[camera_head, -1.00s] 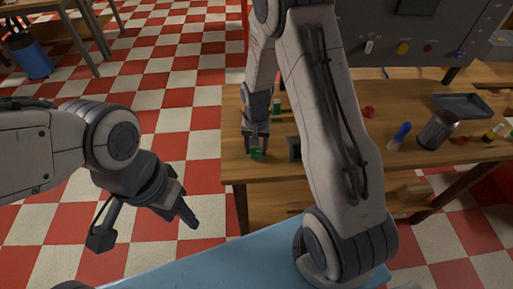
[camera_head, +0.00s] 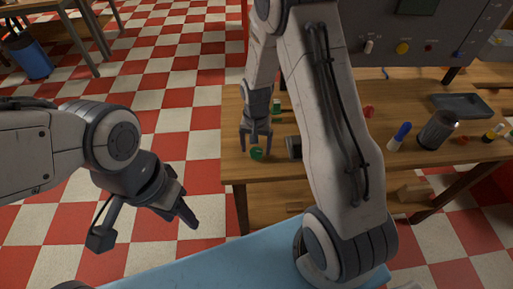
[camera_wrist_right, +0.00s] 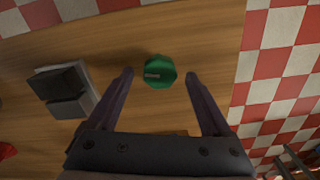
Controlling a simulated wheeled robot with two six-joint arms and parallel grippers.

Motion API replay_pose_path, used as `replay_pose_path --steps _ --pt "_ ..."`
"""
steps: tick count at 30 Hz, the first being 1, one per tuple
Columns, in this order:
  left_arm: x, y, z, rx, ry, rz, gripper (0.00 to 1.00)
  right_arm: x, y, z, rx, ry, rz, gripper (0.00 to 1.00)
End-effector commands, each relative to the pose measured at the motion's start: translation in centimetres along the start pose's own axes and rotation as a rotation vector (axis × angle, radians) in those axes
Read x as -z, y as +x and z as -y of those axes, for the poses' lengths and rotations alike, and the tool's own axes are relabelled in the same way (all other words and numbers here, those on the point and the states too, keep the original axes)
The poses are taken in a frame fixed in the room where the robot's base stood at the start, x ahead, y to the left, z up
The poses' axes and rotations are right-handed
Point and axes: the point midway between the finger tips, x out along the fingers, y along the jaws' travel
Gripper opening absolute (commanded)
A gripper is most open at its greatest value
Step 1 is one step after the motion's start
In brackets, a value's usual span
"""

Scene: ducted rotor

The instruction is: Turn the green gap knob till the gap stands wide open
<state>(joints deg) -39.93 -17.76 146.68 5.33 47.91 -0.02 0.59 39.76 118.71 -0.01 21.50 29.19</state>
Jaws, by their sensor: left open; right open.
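The green knob (camera_head: 257,154) sits on the wooden table near its front left edge. In the right wrist view the knob (camera_wrist_right: 159,71) is a faceted green disc with a pale mark on its left side. My right gripper (camera_head: 256,148) is open just above it. In the right wrist view my right gripper's fingertips (camera_wrist_right: 160,74) stand on either side of the knob, with space between each finger and it. My left gripper (camera_head: 188,205) is open and empty, off to the left over the floor. A dark block on a grey base (camera_wrist_right: 67,92) lies left of the knob; whether it is the gap is unclear.
The wooden table (camera_head: 235,115) also bears a blue-topped item (camera_head: 400,136), a dark metal cup (camera_head: 437,130), a grey tray (camera_head: 462,104) and a small green-topped item (camera_head: 277,106). A grey panel with coloured knobs (camera_head: 420,35) stands behind.

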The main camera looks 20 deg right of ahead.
Motion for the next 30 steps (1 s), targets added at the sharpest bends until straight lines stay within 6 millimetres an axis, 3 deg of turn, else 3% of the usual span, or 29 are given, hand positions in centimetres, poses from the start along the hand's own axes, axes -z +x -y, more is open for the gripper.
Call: replay_pose_path --steps 9,15,30 --pt "0.0 0.8 0.1 0.000 0.000 0.000 0.50 0.1 -6.0 0.0 0.003 0.000 -0.005 0.83" --pt "-0.1 1.0 0.1 0.000 0.000 0.000 0.50 0.0 -8.9 0.0 0.001 0.001 -0.002 0.83" --pt "-0.1 1.0 0.1 0.000 0.000 0.000 0.50 0.0 -9.7 0.0 0.000 0.000 0.001 0.83"
